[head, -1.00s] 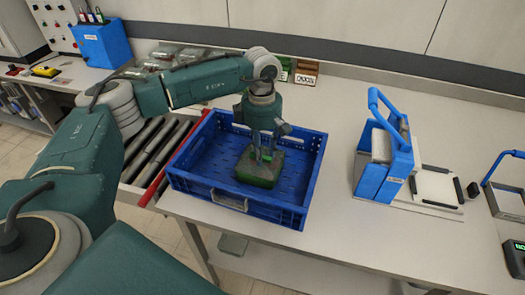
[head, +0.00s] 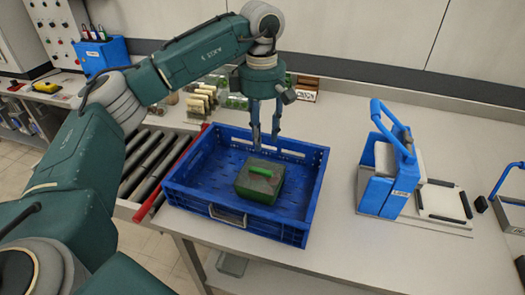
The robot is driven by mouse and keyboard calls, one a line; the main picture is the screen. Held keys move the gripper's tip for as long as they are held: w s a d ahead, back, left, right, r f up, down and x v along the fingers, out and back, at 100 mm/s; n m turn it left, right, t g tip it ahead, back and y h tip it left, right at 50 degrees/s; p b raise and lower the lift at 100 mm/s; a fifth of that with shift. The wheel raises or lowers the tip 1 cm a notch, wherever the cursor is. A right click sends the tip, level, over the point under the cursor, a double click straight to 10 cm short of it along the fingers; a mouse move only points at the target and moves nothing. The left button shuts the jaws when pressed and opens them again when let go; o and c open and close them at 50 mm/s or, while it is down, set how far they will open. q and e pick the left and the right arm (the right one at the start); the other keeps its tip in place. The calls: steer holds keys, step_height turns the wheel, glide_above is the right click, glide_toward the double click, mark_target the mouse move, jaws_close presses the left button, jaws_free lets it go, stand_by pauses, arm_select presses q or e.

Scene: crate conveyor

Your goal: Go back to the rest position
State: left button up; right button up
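My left gripper (head: 265,141) hangs above the back part of a blue crate (head: 214,212), its two fingers pointing down with a gap between them and nothing held. The crate stands on the light table beside the roller conveyor. A dark green box (head: 258,184) with a bright green handle (head: 260,172) sits inside the crate, right of its middle, apart from the gripper. My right gripper is outside the view.
A roller conveyor (head: 150,158) with a red edge lies left of the crate. A blue-framed device (head: 388,175) stands on the table to the right. Small goods (head: 203,100) stand behind the crate. The table between crate and device is clear.

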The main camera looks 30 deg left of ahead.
arm_select(q)
steer(key=shift+r, duration=0.5)
